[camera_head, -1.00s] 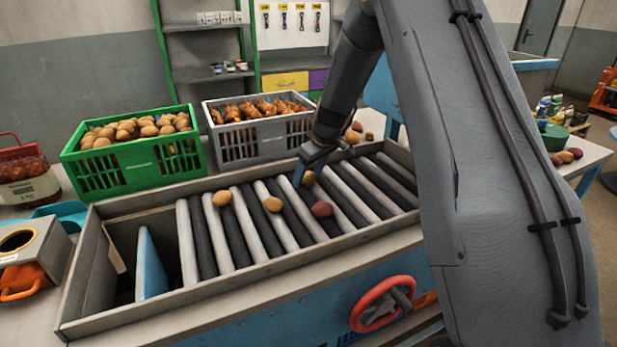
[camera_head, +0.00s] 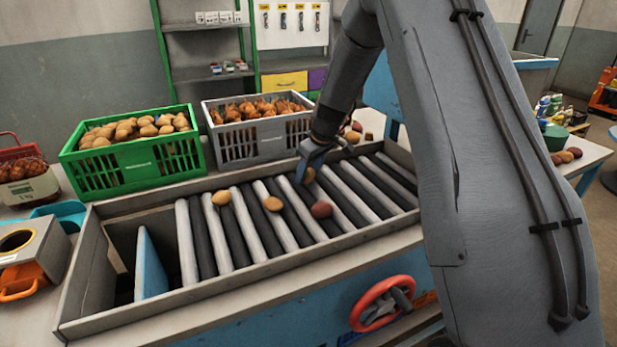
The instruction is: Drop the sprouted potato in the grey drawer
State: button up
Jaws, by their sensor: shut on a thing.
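My gripper (camera_head: 308,170) is low over the rollers, shut on a yellowish-brown potato (camera_head: 309,176), which its blue fingers partly hide. I cannot make out sprouts on it at this size. Other potatoes lie on the rollers to its left and front: a yellowish one (camera_head: 222,198), an orange-brown one (camera_head: 272,203) and a dark red one (camera_head: 321,209). I cannot pick out a grey drawer; a yellow drawer (camera_head: 285,82) and a purple drawer (camera_head: 317,78) show at the back.
The roller table (camera_head: 250,272) has raised side walls and a blue flap (camera_head: 150,264) at its left end. A green crate of potatoes (camera_head: 128,172) and a grey crate of onions (camera_head: 240,150) stand behind it. My arm covers the right side of the view.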

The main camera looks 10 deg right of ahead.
notch_tip(320, 180, up, 9)
jog(key=shift+f+b, duration=0.1)
jog(key=shift+b, duration=1.1)
